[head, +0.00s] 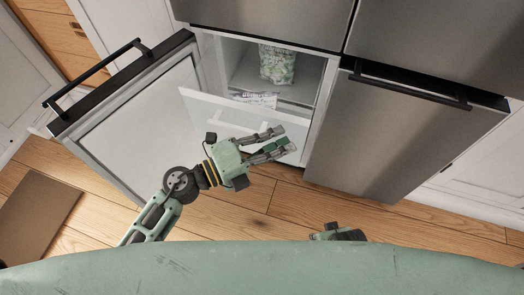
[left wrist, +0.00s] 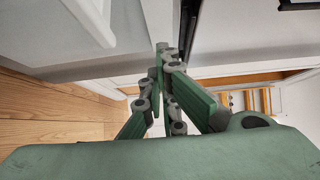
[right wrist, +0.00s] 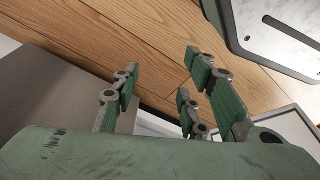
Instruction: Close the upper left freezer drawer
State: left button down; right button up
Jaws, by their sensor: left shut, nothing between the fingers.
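The upper left freezer drawer (head: 215,104) has a pale translucent front and stands pulled out of the open left freezer compartment. A green-and-white bag (head: 277,64) and another packet (head: 258,99) lie in it. My left gripper (head: 283,138) is shut and empty, in front of the drawer front at its lower right part; I cannot tell whether it touches. Its fingers come together in the left wrist view (left wrist: 163,55). My right gripper shows in the right wrist view (right wrist: 160,75), open and empty above the floor; the head view shows only a small part of it.
The left freezer door (head: 135,115), with a black bar handle (head: 95,75), stands swung open to the left. A closed steel door (head: 395,125) is on the right. Wooden floor (head: 285,210) lies free in front; a brown mat (head: 38,212) is at far left.

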pick_arm(q)
jog(key=shift+w+d, duration=0.2)
jog(key=shift+w, duration=0.4)
jog(key=shift+w+d, duration=0.15)
jog(key=shift+w, duration=0.4)
pick_arm(e)
jog(key=shift+w+a+r, duration=0.1)
jog(key=shift+w+r, duration=0.45)
jog(key=shift+r, duration=0.2)
jog(key=shift+s+f, duration=0.1)
jog(key=shift+s, duration=0.1)
pick_arm(q)
jog(key=shift+w, duration=0.15)
